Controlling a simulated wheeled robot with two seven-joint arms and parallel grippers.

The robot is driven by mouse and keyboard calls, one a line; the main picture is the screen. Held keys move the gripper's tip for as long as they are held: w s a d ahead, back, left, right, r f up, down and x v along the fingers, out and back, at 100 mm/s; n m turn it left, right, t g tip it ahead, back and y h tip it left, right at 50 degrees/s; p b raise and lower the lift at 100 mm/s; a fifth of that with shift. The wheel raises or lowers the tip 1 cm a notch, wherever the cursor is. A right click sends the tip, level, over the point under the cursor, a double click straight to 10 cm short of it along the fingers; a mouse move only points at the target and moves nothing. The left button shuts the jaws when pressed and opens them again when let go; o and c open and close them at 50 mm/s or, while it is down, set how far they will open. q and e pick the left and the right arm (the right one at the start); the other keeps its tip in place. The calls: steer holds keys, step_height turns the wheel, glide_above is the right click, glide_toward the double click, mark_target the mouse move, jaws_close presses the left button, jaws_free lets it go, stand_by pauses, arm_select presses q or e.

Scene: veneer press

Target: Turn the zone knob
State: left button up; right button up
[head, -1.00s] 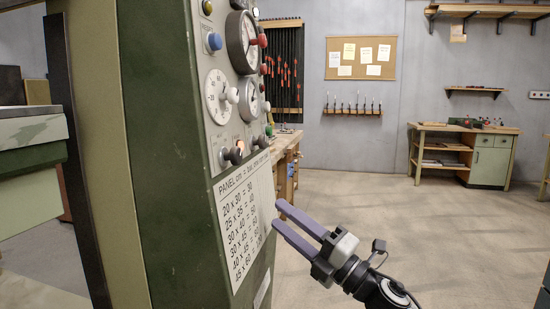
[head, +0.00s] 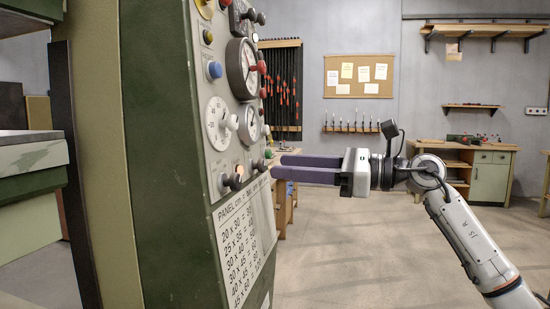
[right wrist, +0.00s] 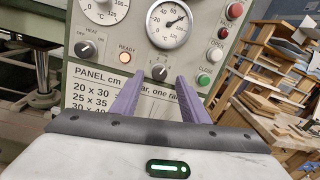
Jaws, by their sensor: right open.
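In the right wrist view the zone knob (right wrist: 159,72) lies between the two fingertips. In the head view the zone knob (head: 261,165) shows edge-on, just left of the fingertips. My right gripper (head: 278,167) is level and open, its purple fingers pointing at the panel. It also shows in the right wrist view (right wrist: 160,80), with nothing between its fingers. I cannot tell whether the fingertips touch the knob. My left gripper is out of view.
The heat knob (right wrist: 110,48) and lit ready lamp (right wrist: 127,58) are left of the zone knob. A printed panel chart (head: 243,240) is below. The floor behind my arm is clear.

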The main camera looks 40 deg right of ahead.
mark_target(264, 165)
steer(key=x, duration=0.3)
steer(key=shift+w+r+p, duration=0.1)
steer(key=shift+p, duration=0.25)
steer(key=shift+w+a, duration=0.15)
steer(key=shift+a, duration=0.05)
steer(key=c, duration=1)
